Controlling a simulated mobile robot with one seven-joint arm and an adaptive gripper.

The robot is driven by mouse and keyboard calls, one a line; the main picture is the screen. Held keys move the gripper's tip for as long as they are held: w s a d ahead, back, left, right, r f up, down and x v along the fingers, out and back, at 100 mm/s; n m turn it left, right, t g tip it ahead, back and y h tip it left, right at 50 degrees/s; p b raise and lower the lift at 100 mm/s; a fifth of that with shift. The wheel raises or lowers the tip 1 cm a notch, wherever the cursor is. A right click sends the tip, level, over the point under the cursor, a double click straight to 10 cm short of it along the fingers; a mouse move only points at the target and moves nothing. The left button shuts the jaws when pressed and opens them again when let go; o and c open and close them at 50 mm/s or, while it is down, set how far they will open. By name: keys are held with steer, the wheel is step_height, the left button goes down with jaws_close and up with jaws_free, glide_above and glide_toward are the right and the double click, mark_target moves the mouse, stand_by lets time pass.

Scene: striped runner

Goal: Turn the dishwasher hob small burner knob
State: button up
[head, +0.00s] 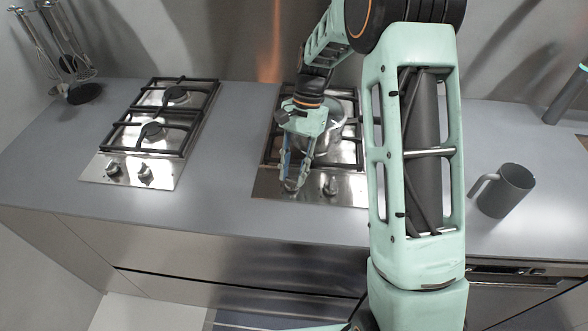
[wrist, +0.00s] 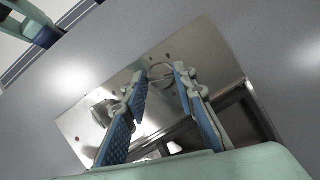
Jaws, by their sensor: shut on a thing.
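The right-hand hob (head: 262,184) is a steel plate with two knobs at its front edge. My gripper (head: 293,182) reaches down over the left knob (head: 291,187) of this hob. In the wrist view my gripper (wrist: 162,72) has its two blue-padded fingers on either side of this knob (wrist: 160,73), shut on it. The fingers partly hide the knob. The other knob (head: 330,186) stands free to the right, and it shows at the left in the wrist view (wrist: 103,112). I cannot tell which burner each knob serves.
A steel pot (head: 332,122) sits on the right hob's grate, close behind my gripper. A second hob (head: 130,172) with two knobs is at the left. A grey mug (head: 508,190) stands at the right. The counter between the hobs (head: 222,150) is clear.

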steer(key=shift+n, duration=0.7)
steer(key=shift+h, duration=0.3)
steer(key=o, duration=1.2)
steer(key=shift+c, duration=0.2)
steer(key=v, duration=1.2)
